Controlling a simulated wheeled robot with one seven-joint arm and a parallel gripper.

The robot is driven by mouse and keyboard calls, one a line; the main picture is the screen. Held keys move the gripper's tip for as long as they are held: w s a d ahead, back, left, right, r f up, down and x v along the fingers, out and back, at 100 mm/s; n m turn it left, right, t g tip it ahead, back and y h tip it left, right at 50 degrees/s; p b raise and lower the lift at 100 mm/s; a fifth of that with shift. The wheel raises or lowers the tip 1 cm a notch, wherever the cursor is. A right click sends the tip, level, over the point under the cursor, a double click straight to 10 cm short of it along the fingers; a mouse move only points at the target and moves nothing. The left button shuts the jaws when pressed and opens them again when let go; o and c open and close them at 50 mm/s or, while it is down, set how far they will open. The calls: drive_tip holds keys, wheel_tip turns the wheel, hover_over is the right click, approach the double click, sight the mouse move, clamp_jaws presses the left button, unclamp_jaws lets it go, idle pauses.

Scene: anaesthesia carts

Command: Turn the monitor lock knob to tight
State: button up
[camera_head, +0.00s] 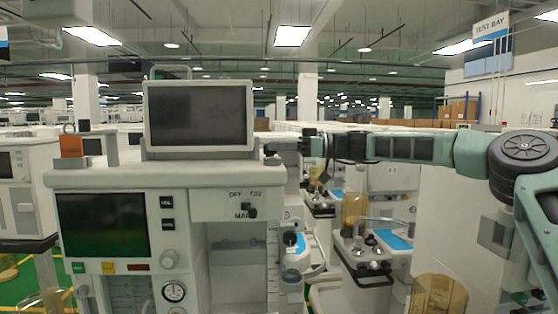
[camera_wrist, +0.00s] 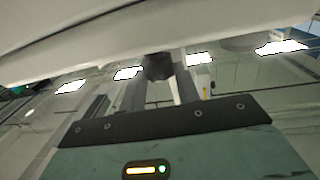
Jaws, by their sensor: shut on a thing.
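The monitor (camera_head: 199,116) stands upright on top of the near anaesthesia cart, its dark screen facing me. My gripper (camera_head: 284,146) reaches in from the right, level with the monitor's lower right edge. In the wrist view, the dark lock knob (camera_wrist: 158,66) sits under a pale overhanging surface. The fingers of my gripper (camera_wrist: 158,88) lie on either side of the knob and are shut on it. In the head view, the knob is too small and too covered by the gripper to make out. I cannot tell its turn position.
The near cart (camera_head: 115,178) has a green-black screen, dials and an OFF/ON switch (camera_head: 249,211) on its front. An orange padlock-like block (camera_head: 71,145) stands on its top left. More carts with blue trays (camera_head: 395,240) stand behind, below my arm.

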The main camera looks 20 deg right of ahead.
drive_tip(key=shift+s+a+f+m+t+h+b, duration=0.2)
drive_tip(key=shift+m+t+h+b, duration=0.7)
drive_tip(key=shift+b, duration=1.8)
drive_tip(key=shift+s+d+f+m+t+h+b, duration=0.2)
drive_tip(key=shift+m+t+b, duration=0.4)
drive_tip(key=shift+t+b, duration=1.45)
drive_tip(key=m+h+b, duration=0.1)
drive_tip(key=b, duration=0.2)
drive_tip(key=m+t+h+b, duration=0.1)
drive_tip(key=b, duration=0.2)
drive_tip(key=shift+s+a+r+t+b, duration=0.15)
drive_tip(key=shift+a+r+t+b, duration=0.1)
drive_tip(key=shift+a+b, duration=0.15)
drive_tip(key=shift+r+m+t+h+b, duration=0.1)
drive_tip(key=shift+m+t+h+b, duration=0.4)
drive_tip(key=shift+b, duration=0.3)
drive_tip(key=shift+r+m, duration=0.1)
drive_tip(key=shift+m, duration=0.2)
drive_tip(key=o, duration=1)
drive_tip(key=shift+r, duration=0.1)
